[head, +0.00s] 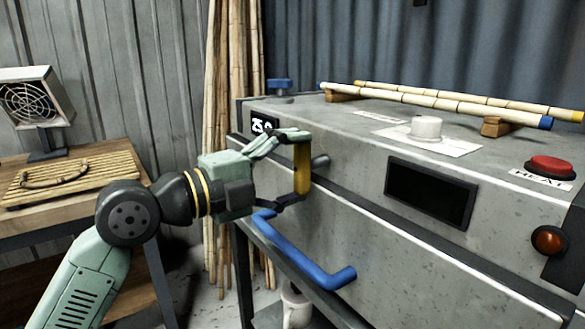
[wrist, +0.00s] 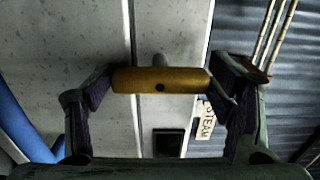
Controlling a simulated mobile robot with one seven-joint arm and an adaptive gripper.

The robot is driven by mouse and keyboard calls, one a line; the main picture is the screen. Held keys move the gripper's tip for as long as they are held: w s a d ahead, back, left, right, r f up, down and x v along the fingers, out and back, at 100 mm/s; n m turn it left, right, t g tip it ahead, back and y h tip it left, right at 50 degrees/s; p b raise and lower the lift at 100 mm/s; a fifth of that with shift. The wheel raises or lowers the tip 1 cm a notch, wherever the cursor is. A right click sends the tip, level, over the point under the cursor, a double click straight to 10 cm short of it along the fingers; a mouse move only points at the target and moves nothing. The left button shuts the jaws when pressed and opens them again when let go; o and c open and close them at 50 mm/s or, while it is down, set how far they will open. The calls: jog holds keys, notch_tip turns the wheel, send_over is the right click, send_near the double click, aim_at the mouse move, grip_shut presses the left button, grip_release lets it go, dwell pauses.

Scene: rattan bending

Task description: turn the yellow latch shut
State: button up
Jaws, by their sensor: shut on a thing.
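The yellow latch (head: 302,172) is on the front of the grey steam box (head: 350,200), near its left end, and stands upright in the head view. It spans the seam between the lid and the body. In the wrist view the latch (wrist: 160,79) lies crosswise, with its grey pivot behind it. My gripper (head: 296,168) is shut on the latch, one finger at its upper end and one at its lower end. The fingers also show at both ends of the latch in the wrist view (wrist: 161,88).
A blue handle bar (head: 300,252) sticks out below the latch. Bamboo poles (head: 440,102) rest on wooden blocks on the lid. A red button (head: 550,167) is at the right. A wooden table (head: 90,165) with a heater (head: 30,100) stands at the left.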

jog(key=o, duration=1.2)
jog(key=shift+c, duration=0.2)
jog(key=v, duration=1.2)
